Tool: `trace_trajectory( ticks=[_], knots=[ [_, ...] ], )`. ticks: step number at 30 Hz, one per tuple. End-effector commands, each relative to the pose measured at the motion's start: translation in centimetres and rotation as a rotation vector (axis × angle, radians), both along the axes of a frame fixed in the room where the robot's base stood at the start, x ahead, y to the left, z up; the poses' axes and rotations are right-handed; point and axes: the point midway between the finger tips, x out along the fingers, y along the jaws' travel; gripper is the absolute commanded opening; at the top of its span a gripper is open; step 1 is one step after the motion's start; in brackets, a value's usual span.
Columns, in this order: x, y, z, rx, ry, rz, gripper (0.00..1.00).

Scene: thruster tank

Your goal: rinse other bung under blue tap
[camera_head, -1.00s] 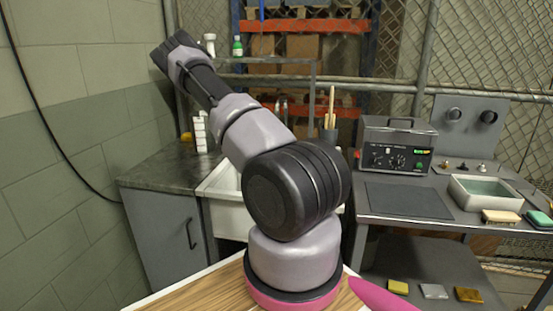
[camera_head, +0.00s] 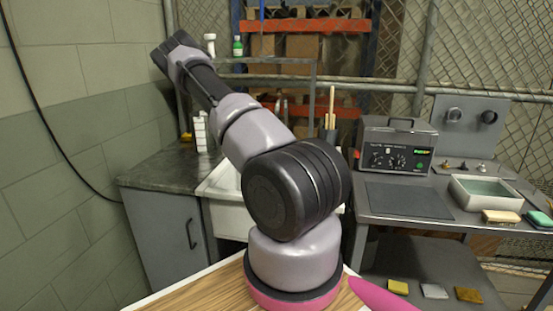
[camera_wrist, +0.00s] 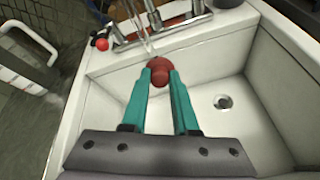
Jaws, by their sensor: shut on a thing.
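In the wrist view my gripper (camera_wrist: 160,76) has its teal fingers shut on a red bung (camera_wrist: 160,66). The bung is over the back part of the white sink (camera_wrist: 285,110), just below and in front of the metal tap spouts (camera_wrist: 150,18). Thin pale streaks run from a spout down toward the bung; I cannot tell for sure whether they are running water. A red knob (camera_wrist: 102,44) shows left of the spouts. No blue marking on a tap is clear. In the head view my arm hides the gripper, the bung and most of the sink (camera_head: 221,185).
The sink drain (camera_wrist: 222,102) lies open to the right of the fingers. In the head view a dark worktop (camera_head: 165,168) is left of the sink. A bench at right holds a control box (camera_head: 398,147) and a water-filled tray (camera_head: 487,192).

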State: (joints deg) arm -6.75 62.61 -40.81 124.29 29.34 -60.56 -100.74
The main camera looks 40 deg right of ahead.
Motion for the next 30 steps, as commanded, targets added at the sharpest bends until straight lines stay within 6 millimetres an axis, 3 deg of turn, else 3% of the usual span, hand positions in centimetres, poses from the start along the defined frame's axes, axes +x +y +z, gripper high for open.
trace_trajectory(
  ticks=[8,30],
  knots=[
    [-0.2,0.3,0.1,0.0,0.0,0.0,0.0],
    [-4.9,5.8,1.6,0.0,0.001,0.001,0.0]
  ],
)
